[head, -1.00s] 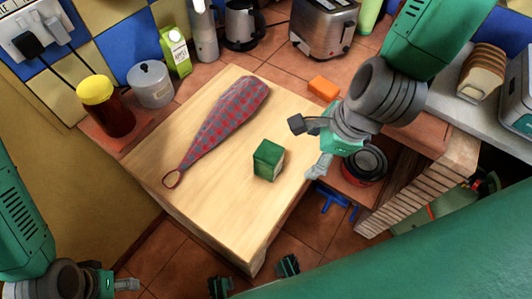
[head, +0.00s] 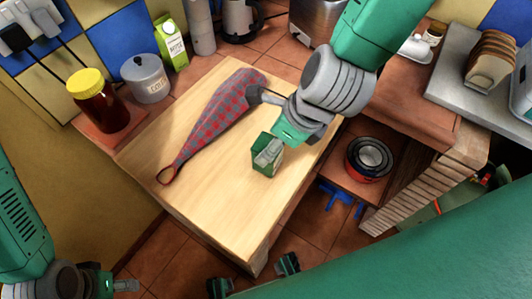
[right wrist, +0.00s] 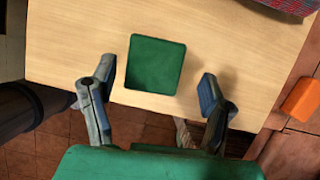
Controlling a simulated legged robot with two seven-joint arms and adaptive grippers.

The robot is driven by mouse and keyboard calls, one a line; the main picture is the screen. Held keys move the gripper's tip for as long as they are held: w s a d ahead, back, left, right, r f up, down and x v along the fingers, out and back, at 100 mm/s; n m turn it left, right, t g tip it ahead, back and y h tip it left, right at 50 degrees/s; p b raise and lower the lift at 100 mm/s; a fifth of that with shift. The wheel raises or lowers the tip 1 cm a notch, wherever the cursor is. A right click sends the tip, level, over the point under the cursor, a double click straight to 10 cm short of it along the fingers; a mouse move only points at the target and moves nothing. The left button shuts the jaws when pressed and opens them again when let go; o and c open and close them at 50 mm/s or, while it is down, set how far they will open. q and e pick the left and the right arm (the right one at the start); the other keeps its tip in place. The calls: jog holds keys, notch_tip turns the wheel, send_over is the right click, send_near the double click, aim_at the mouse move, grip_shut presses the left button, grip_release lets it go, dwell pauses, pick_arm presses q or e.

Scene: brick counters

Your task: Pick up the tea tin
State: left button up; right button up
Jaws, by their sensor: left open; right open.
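The tea tin (head: 261,166) is a small green box standing upright near the front right side of a light wooden board (head: 225,200). My right gripper (head: 264,124) is open above the tin, one finger overlapping the tin's upper part in the head view. In the right wrist view the tin's green top (right wrist: 155,64) lies between the two spread fingers of the right gripper (right wrist: 156,78), with gaps on both sides. My left gripper (head: 124,285) is open at the lower left, far from the tin.
A checked cloth item (head: 215,120) lies on the board behind the tin. A yellow-lidded jar (head: 92,100), a grey canister (head: 146,80) and a green carton (head: 172,45) stand behind. A dark red tin (head: 368,158) sits on the lower right shelf. The board's front left is clear.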

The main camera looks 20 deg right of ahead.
jog(key=x, duration=0.4)
jog(key=shift+a+f, duration=0.15)
jog(key=shift+f, duration=0.15)
jog(key=shift+a+f, duration=0.1)
jog(key=shift+a, duration=0.6)
jog(key=shift+d, duration=0.2)
jog(key=c, duration=1.1)
jog(key=shift+d, duration=0.25)
jog(key=shift+c, duration=1)
jog(key=shift+s+d, duration=0.1)
jog(key=shift+d, duration=0.25)
jog(key=r, duration=0.2)
jog(key=a+r, duration=0.1)
jog(key=r, duration=0.1)
jog(key=shift+w, duration=0.2)
notch_tip(320, 180, up, 5)
jog(key=shift+s+d+r+p, duration=0.1)
jog(key=shift+d+r+p, duration=0.15)
jog(key=shift+p, duration=0.5)
jog(key=shift+r, duration=0.25)
pick_arm(q)
jog(key=shift+d+r, duration=0.25)
jog(key=shift+r, duration=0.6)
